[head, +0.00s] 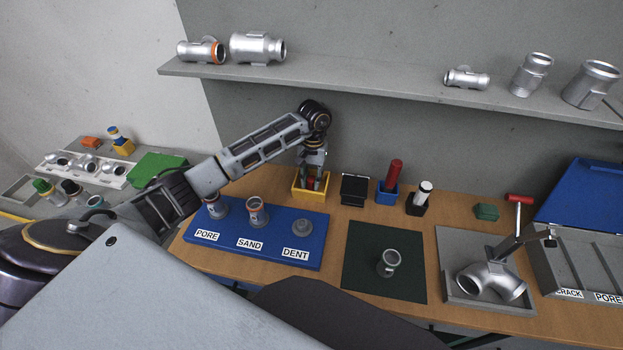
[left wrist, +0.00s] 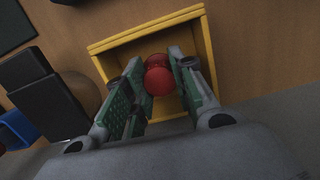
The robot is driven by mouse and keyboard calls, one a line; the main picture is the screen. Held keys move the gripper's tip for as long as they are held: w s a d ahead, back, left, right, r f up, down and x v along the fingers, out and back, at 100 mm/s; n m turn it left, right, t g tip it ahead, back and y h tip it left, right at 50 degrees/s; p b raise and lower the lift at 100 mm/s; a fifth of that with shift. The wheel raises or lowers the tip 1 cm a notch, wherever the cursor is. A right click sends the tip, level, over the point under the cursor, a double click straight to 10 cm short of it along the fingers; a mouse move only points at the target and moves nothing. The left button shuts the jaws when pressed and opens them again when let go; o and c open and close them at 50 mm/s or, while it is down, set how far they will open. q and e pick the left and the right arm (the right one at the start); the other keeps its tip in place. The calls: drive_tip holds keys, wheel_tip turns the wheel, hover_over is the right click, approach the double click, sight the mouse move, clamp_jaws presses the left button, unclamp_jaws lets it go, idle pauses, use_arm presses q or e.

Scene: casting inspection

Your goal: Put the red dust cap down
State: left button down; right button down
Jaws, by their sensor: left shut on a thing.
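The red dust cap (left wrist: 158,80) is between the two fingers of my left gripper (left wrist: 157,68), which is shut on it. In the left wrist view the cap is over the inside of an open yellow bin (left wrist: 206,48). In the head view my left gripper (head: 311,172) points down at the yellow bin (head: 310,196) at the back of the wooden table. Only a little red shows there between the fingers. I cannot tell whether the cap touches the bin's floor. My right gripper is not in view.
Right of the bin stand a black holder (head: 354,190), a blue cup with a red cylinder (head: 394,174) and a black-and-white bottle (head: 421,196). In front lies a blue board (head: 266,262) with several castings. A shelf (head: 400,92) runs above.

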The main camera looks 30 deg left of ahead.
sight(312, 177)
use_arm(q)
drive_tip(key=c, duration=1.2)
unclamp_jaws()
drive_tip(key=shift+r, duration=0.1)
drive_tip(key=shift+w+a+r, duration=0.1)
drive_tip(key=shift+w+r, duration=0.05)
drive_tip(key=shift+r, duration=1.1)
drive_tip(key=shift+w+d+r, duration=0.1)
drive_tip(key=shift+w+r, duration=0.05)
drive_tip(key=shift+r, duration=1.05)
drive_tip(key=shift+w+a+r, duration=0.1)
drive_tip(key=shift+w+r, duration=0.05)
drive_tip(key=shift+r, duration=1.1)
